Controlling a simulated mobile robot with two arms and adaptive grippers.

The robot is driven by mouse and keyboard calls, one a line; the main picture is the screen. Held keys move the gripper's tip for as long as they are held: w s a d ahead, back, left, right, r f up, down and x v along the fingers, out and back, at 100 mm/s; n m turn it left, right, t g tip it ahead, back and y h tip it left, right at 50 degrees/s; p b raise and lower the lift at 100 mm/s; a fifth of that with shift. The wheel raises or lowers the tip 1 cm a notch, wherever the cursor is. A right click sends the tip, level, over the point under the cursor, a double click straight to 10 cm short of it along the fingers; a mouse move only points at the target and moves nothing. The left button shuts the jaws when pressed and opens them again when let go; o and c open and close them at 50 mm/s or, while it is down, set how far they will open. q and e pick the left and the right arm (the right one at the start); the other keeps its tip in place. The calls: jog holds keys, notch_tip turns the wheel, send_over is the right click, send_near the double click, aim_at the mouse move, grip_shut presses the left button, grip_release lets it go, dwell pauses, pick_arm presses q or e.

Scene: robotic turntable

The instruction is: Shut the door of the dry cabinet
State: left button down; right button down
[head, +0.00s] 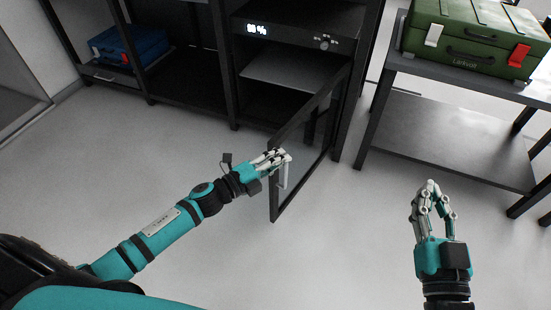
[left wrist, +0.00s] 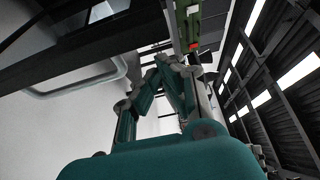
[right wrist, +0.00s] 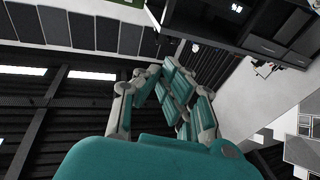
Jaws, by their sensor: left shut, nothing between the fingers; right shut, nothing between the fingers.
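The dry cabinet (head: 300,22) stands at the back of the head view, with a lit display on its upper front. Its glass door (head: 318,120), in a dark frame, stands open and swung out into the room. A pale bar handle (head: 284,176) is near the door's free edge; a grey handle (left wrist: 80,84) also shows in the left wrist view. My left gripper (head: 284,156) is shut and empty, overlapping the door by the handle; contact cannot be told. My right gripper (head: 431,186) is shut and empty over the floor, right of the door.
A dark table (head: 440,120) with a green case (head: 475,38) stands right of the cabinet. A dark shelf unit (head: 180,70) with a blue case (head: 130,48) is on the left. The grey floor (head: 340,235) in front is clear.

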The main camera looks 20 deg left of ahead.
jog(key=shift+s+r+t, duration=0.1)
jog(key=shift+r+t, duration=0.4)
jog(key=shift+r, duration=0.25)
